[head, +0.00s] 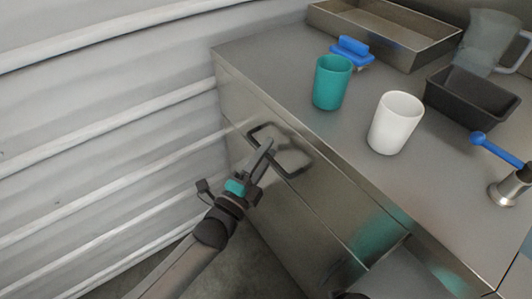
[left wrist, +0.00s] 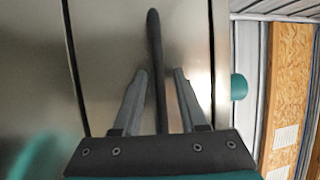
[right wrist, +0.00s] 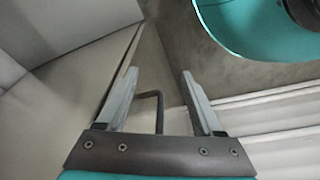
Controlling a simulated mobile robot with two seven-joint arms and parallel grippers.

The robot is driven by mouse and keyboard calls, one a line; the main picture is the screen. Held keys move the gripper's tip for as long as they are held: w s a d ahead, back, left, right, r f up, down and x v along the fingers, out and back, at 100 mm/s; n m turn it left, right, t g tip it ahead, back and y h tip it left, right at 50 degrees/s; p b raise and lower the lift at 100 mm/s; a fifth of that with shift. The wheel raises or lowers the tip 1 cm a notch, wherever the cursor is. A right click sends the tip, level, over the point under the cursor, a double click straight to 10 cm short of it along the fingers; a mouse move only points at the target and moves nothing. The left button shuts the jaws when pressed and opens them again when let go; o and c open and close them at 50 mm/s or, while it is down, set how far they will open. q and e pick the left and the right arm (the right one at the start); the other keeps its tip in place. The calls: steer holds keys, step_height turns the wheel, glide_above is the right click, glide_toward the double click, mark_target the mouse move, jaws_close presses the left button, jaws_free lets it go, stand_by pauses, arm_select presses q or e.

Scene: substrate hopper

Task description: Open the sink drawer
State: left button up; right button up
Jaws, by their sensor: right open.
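The steel drawer front (head: 330,190) with a dark looped handle (head: 295,172) lies below the worktop and looks flush with the cabinet. My left gripper (head: 266,147) is at the handle's left part. In the left wrist view, the dark handle bar (left wrist: 154,60) runs between its two separated fingers (left wrist: 161,73); a gap shows on each side near the tips. My right gripper (right wrist: 159,72) is open and empty. Past its fingers a dark bent bar (right wrist: 151,95) shows against a steel face; I cannot tell whether it is the same handle.
A steel basin (head: 385,35) is at the back. A ribbed wall (head: 100,120) is close on the left.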

arm_select(q)
jaws_close()
stand_by(1.2)
